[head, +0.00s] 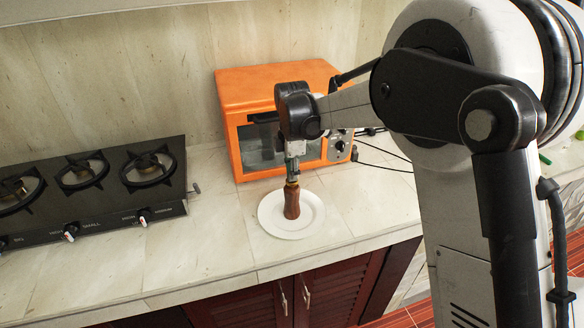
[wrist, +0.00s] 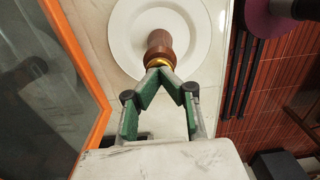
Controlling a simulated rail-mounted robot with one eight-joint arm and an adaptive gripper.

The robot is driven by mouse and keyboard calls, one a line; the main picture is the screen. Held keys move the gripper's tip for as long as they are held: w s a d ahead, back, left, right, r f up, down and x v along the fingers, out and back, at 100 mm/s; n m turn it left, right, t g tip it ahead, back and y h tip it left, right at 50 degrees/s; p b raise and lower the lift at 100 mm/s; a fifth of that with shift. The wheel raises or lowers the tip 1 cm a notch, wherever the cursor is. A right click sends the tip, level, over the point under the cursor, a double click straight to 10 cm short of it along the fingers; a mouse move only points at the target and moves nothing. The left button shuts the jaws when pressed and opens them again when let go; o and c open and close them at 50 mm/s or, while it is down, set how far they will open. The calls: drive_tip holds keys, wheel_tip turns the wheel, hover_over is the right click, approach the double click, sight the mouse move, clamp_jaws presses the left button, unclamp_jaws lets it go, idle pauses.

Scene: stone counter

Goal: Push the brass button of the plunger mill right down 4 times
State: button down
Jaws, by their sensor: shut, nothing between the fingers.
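The plunger mill (head: 292,203) is a dark brown wooden body standing upright on a white plate (head: 268,221). In the wrist view the mill (wrist: 158,42) shows its brown side, with the brass button (wrist: 157,62) as a gold rim at its top end. My gripper (head: 292,179) points down right above the mill. In the wrist view my gripper (wrist: 159,71) has its green-padded fingers shut with the tips together and empty. The tips are at the brass button and partly hide it. I cannot tell whether they touch it or how far down it is.
An orange oven (head: 240,92) stands behind the plate, close to my gripper; its edge (wrist: 85,60) also shows in the wrist view. A black gas stove (head: 100,190) is to the left. The counter (head: 200,240) between stove and plate is clear. The counter's front edge lies just before the plate.

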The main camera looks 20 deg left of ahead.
drive_tip(key=shift+f, duration=0.1)
wheel_tip(320, 180, down, 2)
drive_tip(key=shift+s+f+b, duration=0.1)
drive_tip(key=shift+s+b, duration=0.05)
drive_tip(key=shift+b, duration=1.05)
wheel_tip(320, 180, up, 14)
drive_tip(key=shift+p, duration=0.35)
idle(0.9)
wheel_tip(320, 180, up, 2)
drive_tip(key=shift+r+b, duration=0.2)
drive_tip(key=shift+b, duration=0.2)
